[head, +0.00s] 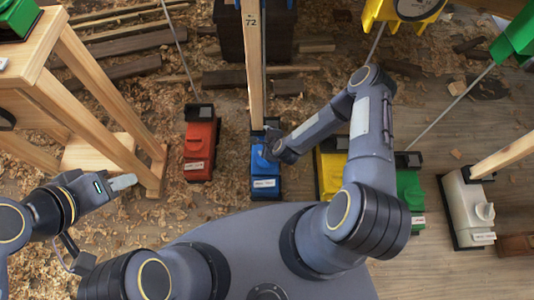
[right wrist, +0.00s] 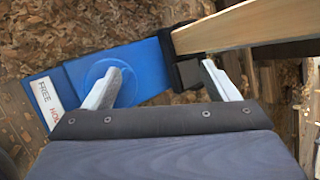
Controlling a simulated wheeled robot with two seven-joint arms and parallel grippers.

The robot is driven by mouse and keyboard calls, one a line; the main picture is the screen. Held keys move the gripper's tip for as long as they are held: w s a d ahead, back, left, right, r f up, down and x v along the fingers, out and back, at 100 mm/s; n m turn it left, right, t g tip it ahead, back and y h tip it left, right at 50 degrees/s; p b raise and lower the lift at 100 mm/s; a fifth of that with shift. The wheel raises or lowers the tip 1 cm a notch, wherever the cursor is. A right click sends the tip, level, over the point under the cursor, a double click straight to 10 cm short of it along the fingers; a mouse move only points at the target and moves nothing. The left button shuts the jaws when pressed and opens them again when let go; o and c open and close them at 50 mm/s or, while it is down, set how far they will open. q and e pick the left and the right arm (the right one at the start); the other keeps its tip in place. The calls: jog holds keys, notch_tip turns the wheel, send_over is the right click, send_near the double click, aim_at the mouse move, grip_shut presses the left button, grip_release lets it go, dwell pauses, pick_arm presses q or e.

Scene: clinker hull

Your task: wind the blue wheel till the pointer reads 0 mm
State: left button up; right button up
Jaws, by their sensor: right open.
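The blue unit (head: 265,183) stands on the floor near the middle of the head view, at the foot of a wooden post. In the right wrist view a round blue wheel (right wrist: 92,74) shows on its top. My right gripper (head: 268,143) is over the unit's upper end; its jaws (right wrist: 163,82) are open and empty, one finger across the wheel and the other by the post. I cannot tell whether they touch. My left gripper (head: 124,182) is at the left, away from the unit; its jaw gap is not clear. No millimetre pointer is readable.
The wooden post (head: 254,70), marked 72, rises from the blue unit. Red (head: 199,150), yellow (head: 330,172), green (head: 408,187) and white (head: 468,205) units stand alongside. A wooden trestle (head: 90,90) is at the left. Shavings and boards cover the floor.

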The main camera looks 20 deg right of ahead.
jog(key=a+n+g+y+b, duration=0.1)
jog(key=a+n+g+y, duration=0.2)
jog(key=n, duration=1.1)
jog(key=a+n+g+y+b, duration=0.1)
jog(key=a+n+y, duration=0.25)
jog(key=n, duration=0.95)
jog(key=s+d+n+g+h, duration=0.1)
jog(key=d+n+g+h, duration=0.35)
jog(key=d+n, duration=0.85)
jog(key=a+f+n+b, duration=0.1)
jog(key=a+f, duration=0.1)
jog(key=a+f+n+b, duration=0.1)
jog(key=a+f, duration=0.1)
jog(key=s+a+f+n+g+b, duration=0.1)
jog(key=a+f, duration=0.1)
jog(key=shift+s+a+f+n, duration=0.1)
jog(key=shift+a+f+n, duration=0.2)
jog(key=shift+f, duration=0.1)
jog(key=c, duration=1)
